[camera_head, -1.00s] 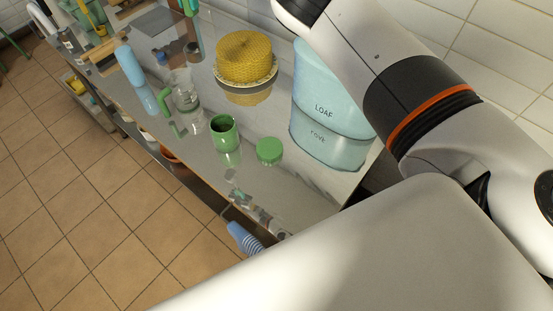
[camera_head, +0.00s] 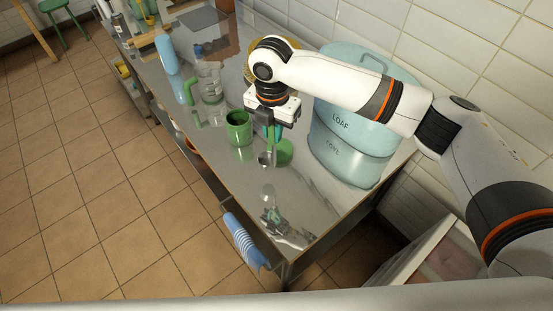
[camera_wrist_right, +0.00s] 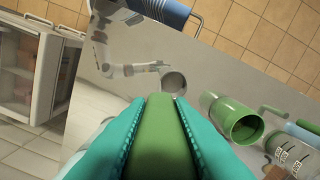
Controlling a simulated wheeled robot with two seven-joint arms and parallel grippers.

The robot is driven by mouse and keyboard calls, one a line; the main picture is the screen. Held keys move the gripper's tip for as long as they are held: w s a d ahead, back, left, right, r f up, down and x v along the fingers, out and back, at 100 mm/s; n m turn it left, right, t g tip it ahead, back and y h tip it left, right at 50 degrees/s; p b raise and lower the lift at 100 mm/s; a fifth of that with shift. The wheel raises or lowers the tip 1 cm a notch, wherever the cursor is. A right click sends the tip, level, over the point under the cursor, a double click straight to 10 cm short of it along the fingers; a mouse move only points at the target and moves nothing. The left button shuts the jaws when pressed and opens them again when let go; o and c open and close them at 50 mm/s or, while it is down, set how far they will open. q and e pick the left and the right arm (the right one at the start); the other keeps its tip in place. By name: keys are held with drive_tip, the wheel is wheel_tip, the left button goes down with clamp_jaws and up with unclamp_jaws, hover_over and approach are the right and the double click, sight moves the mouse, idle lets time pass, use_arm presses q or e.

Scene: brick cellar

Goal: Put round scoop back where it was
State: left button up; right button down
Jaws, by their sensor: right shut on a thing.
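The round scoop has a small metal bowl (camera_head: 265,159) and a green handle. Whether the bowl touches the table I cannot tell. The green mug (camera_head: 238,128) stands just left of the scoop. My left gripper is not in view.
The blue LOAF bin (camera_head: 340,145) stands right, behind my right arm. A glass jug (camera_head: 211,88) and blue cylinder (camera_head: 167,55) stand farther left. My arm hides much of the yellow container. The table's near corner (camera_head: 290,225) is clear; a striped cloth (camera_head: 243,240) hangs at the edge.

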sight(272, 139)
wheel_tip(272, 139, down, 3)
drive_tip(key=shift+w+a+f+p, duration=0.1)
drive_tip(key=shift+f+p, duration=0.05)
drive_tip(key=shift+p, duration=0.25)
wheel_tip(272, 139, down, 3)
drive_tip(key=shift+f+p, duration=0.1)
drive_tip(key=shift+p, duration=0.45)
drive_tip(key=shift+f, duration=0.2)
drive_tip(key=shift+f, duration=0.2)
drive_tip(key=c, duration=1.3)
unclamp_jaws()
drive_tip(key=shift+r, duration=0.1)
